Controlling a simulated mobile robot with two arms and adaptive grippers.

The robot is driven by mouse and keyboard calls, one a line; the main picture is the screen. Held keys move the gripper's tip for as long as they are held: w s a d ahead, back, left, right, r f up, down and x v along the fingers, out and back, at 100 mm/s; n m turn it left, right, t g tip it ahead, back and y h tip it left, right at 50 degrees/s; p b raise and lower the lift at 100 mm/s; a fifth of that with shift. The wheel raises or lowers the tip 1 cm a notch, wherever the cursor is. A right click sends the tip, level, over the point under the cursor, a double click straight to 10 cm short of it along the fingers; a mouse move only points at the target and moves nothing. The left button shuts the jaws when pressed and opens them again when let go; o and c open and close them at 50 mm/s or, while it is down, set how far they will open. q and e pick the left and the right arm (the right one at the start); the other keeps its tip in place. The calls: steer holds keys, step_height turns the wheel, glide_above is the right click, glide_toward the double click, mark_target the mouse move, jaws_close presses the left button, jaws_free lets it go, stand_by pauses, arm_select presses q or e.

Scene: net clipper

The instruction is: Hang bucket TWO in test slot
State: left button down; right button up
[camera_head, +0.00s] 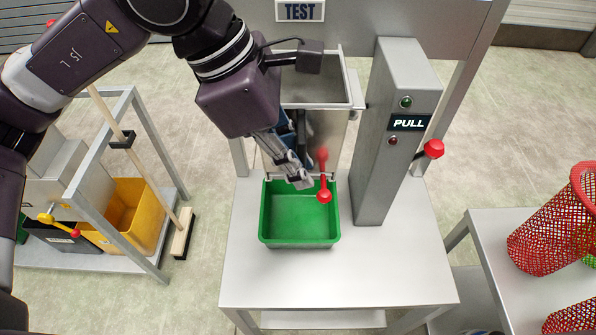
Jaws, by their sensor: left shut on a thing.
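A green bucket (300,238) is at the front of a steel test housing (346,118), below the TEST sign (299,11). Its number is not readable from here. A red handle with a round knob (324,196) is at its rear right. My left gripper (301,181) comes down over the bucket's back edge and is shut at the handle; its fingers partly hide the grip. The slot area behind is partly hidden by my arm. I cannot tell whether the bucket hangs on the housing or is only held against it. My right gripper is out of view.
The steel table (350,275) is clear in front. A rack with a yellow bucket (135,215) is left; red mesh baskets (555,235) are right.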

arm_select(q)
steer(key=shift+w, duration=1.75)
steer(key=shift+w+b, duration=0.3)
steer(key=shift+w, duration=0.95)
steer(key=shift+r, duration=0.1)
steer(key=shift+b, duration=0.35)
steer(key=shift+f+b, duration=1.05)
steer(key=shift+b, duration=0.05)
steer(key=c, duration=1.8)
jaws_free()
steer(key=shift+s, duration=0.1)
steer(key=shift+c, duration=0.2)
steer(key=shift+o, duration=0.4)
steer(key=shift+f, duration=0.1)
